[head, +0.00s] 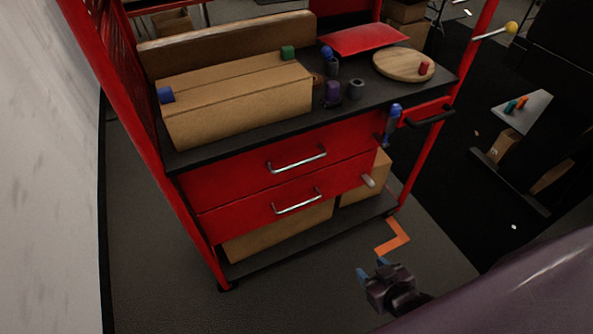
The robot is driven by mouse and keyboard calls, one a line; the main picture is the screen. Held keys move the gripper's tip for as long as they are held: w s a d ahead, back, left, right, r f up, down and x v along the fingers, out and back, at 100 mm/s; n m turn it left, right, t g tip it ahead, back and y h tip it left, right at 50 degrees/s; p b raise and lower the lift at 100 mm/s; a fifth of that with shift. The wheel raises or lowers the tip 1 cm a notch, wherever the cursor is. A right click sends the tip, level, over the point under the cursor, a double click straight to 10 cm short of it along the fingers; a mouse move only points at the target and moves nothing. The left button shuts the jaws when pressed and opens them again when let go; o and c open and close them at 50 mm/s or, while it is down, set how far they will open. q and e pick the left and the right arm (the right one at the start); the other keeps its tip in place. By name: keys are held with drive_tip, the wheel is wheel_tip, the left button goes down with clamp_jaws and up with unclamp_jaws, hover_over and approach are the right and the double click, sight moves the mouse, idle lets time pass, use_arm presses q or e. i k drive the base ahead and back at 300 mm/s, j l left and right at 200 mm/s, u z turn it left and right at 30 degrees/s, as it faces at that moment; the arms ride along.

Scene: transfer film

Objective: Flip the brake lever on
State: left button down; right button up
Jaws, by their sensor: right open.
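A red tool cart (285,150) stands in front of me. A thin rod with a yellow ball knob (511,28) sticks out to the right from its far right post. A short pale pinkish lever (368,181) juts out near the right end of the lower drawer. I cannot tell for certain which one is the brake lever. My right gripper (372,269) is low at the lower right, over the floor in front of the cart's right corner. Its blue-tipped fingers are apart and empty, clear of both levers. My left gripper is not in view.
The cart top holds a cardboard box (240,97), a round wooden board (392,67), a red tray (362,39) and small parts. A black handle (430,118) and a blue tool (392,120) are on its right side. An orange corner mark (398,240) lies on open floor.

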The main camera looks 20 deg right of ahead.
sight(510, 27)
drive_tip(key=z, duration=1.65)
drive_tip(key=i+l+u, duration=0.15)
drive_tip(key=u, duration=0.8)
drive_tip(key=i+l+u, duration=0.2)
drive_tip(key=l+u, duration=0.15)
drive_tip(key=l, duration=0.2)
drive_tip(key=i+l+u, duration=0.2)
drive_tip(key=i+l, duration=0.1)
drive_tip(key=l, duration=0.7)
drive_tip(key=i+l+u, duration=0.15)
drive_tip(key=l, duration=0.65)
